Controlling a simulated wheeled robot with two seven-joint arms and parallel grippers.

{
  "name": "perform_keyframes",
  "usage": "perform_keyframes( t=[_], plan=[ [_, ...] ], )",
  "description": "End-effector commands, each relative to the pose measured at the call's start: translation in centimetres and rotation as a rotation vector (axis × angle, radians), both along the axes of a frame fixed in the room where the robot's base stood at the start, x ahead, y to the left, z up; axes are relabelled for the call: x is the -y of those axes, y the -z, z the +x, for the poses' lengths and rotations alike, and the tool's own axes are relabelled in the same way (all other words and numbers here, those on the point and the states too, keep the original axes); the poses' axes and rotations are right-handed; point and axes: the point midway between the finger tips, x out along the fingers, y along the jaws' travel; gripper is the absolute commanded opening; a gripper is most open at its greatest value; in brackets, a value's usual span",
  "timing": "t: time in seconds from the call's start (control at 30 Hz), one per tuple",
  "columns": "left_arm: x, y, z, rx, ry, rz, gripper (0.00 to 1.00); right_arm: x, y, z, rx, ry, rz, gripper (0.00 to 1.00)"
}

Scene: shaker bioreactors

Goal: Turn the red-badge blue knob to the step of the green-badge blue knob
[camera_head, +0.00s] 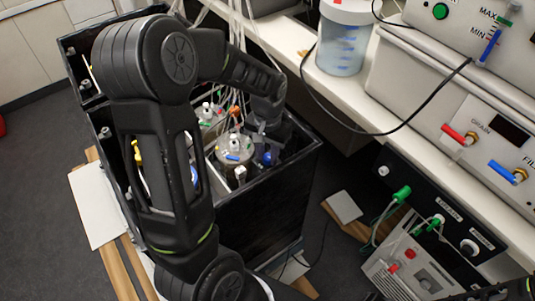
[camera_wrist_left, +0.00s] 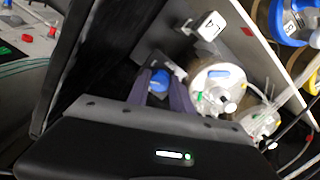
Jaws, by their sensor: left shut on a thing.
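My left gripper (camera_head: 265,143) reaches down into the dark open box, beside a round lidded vessel (camera_head: 235,147). In the left wrist view the two purple-grey fingers (camera_wrist_left: 160,92) are closed around a small blue knob (camera_wrist_left: 158,84). That blue knob also shows under the fingers in the head view (camera_head: 268,158). Its badge is hidden or too small to tell. Another blue part (camera_wrist_left: 218,73) lies on the vessel's lid, with a green mark (camera_wrist_left: 200,97) close by. I cannot tell which knob bears the green badge.
The box's dark wall (camera_head: 275,205) stands close around the gripper. Tubes and cables rise from the vessels. A bench with a clear jar (camera_head: 343,40) and grey instruments (camera_head: 460,110) is on the right. A red mark (camera_wrist_left: 247,31) shows on a light panel beyond the vessel.

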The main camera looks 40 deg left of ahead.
Motion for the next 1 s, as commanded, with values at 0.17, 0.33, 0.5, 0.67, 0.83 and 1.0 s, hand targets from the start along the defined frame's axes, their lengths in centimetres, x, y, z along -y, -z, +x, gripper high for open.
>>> perform_keyframes(
  t=[0.17,0.33,0.5,0.67,0.83,1.0],
  plan=[
    [0.0,-0.01,0.02,0.001,-0.056,0.0,0.0,0.0,0.1,0.0,0.0,0.0,0.0,0.0],
    [0.0,-0.03,0.02,0.001,-0.076,0.0,0.0,0.0,0.11,0.0,0.0,0.0,0.0,0.0],
    [0.0,-0.03,0.01,0.0,-0.076,0.0,0.0,0.0,0.11,0.0,0.0,0.0,0.0,0.0],
    [0.0,-0.03,0.01,0.0,-0.075,0.0,0.28,0.0,0.11,0.0,0.0,0.0,0.0,0.0],
    [0.01,-0.03,0.01,0.0,-0.075,0.0,0.42,0.0,0.11,0.0,0.0,0.0,0.0,0.0],
    [0.01,-0.01,0.0,0.0,-0.074,0.0,0.48,0.0,0.11,0.0,0.0,0.0,0.0,0.0]
  ],
)
